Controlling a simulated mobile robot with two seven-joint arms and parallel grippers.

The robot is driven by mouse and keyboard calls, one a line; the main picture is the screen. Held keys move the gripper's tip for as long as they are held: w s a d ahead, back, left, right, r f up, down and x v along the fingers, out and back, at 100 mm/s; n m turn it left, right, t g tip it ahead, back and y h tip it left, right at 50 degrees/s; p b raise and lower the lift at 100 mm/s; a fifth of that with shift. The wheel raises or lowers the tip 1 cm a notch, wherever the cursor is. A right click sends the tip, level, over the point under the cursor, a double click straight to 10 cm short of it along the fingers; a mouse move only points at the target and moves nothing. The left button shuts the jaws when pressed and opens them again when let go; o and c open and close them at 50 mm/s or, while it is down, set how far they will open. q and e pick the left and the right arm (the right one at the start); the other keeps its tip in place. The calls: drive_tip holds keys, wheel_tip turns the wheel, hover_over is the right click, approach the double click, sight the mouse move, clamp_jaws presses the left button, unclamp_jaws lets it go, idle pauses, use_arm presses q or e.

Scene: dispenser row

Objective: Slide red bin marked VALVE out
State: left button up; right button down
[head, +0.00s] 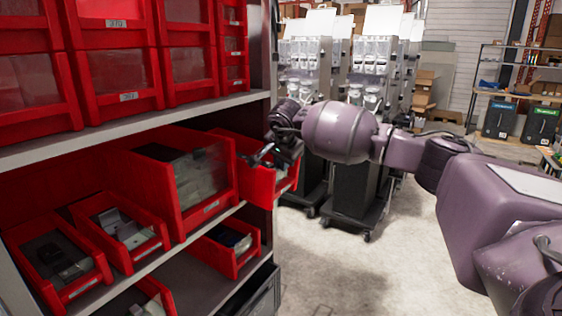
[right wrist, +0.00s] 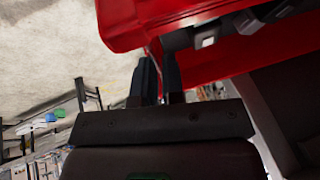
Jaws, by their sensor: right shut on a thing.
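A red bin (head: 262,188) at the right end of the middle shelf juts out past the shelf's edge. I cannot read its label in the head view. My right gripper (head: 258,156) is at the bin's upper edge and is shut on its wall. In the right wrist view, the two dark fingers (right wrist: 160,75) meet the wall of the red bin (right wrist: 135,25), and dark and grey parts show inside it. The arm partly hides the bin in the head view. My left gripper is not in view.
A larger red bin (head: 168,210) stands to the left on the same shelf. Smaller open bins (head: 88,280) and a small bin (head: 217,258) sit nearby. Dispensers on a wheeled black stand (head: 358,180) are behind my arm. The floor (head: 350,265) in front is clear.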

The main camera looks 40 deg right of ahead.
drive_tip(key=shift+s+r, duration=0.25)
drive_tip(key=shift+s, duration=0.05)
drive_tip(key=shift+w, duration=0.1)
drive_tip(key=c, duration=1.2)
unclamp_jaws()
drive_tip(key=shift+c, duration=0.2)
drive_tip(key=shift+o, duration=0.5)
drive_tip(key=shift+d+f, duration=0.1)
drive_tip(key=shift+f, duration=0.05)
drive_tip(key=v, duration=1.1)
drive_tip(key=shift+f, duration=0.1)
